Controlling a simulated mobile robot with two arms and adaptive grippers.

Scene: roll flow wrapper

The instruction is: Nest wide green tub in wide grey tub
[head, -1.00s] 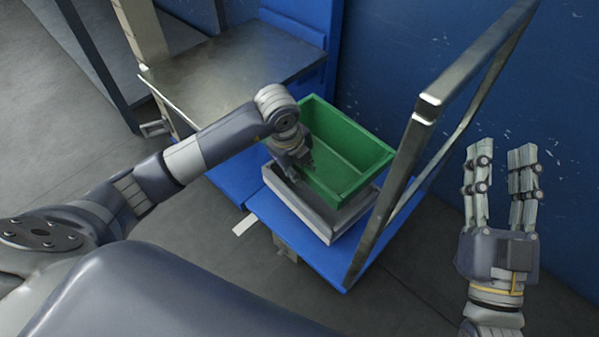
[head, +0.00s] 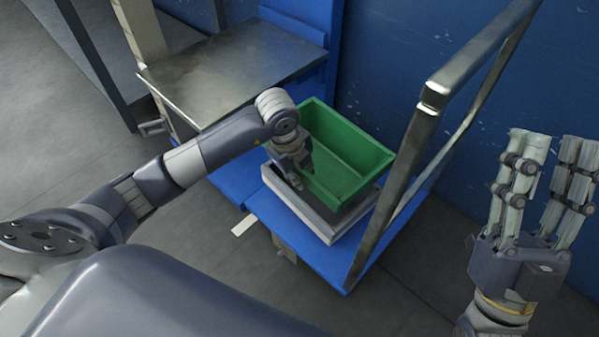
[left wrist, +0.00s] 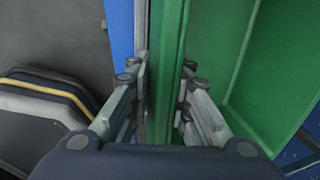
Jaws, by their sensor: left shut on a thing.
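The wide green tub (head: 350,150) is over the wide grey tub (head: 312,220) on a blue platform. My left gripper (head: 297,178) is shut on the green tub's left wall. In the left wrist view, its fingers (left wrist: 163,115) straddle the green wall (left wrist: 170,60). My right gripper (head: 548,165) is open and empty, at the right, away from the tubs.
A metal frame (head: 425,120) rises close to the right of the tubs. A steel table (head: 235,65) stands behind and left. The blue platform (head: 320,262) has bare room in front. A blue wall (head: 480,130) is behind.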

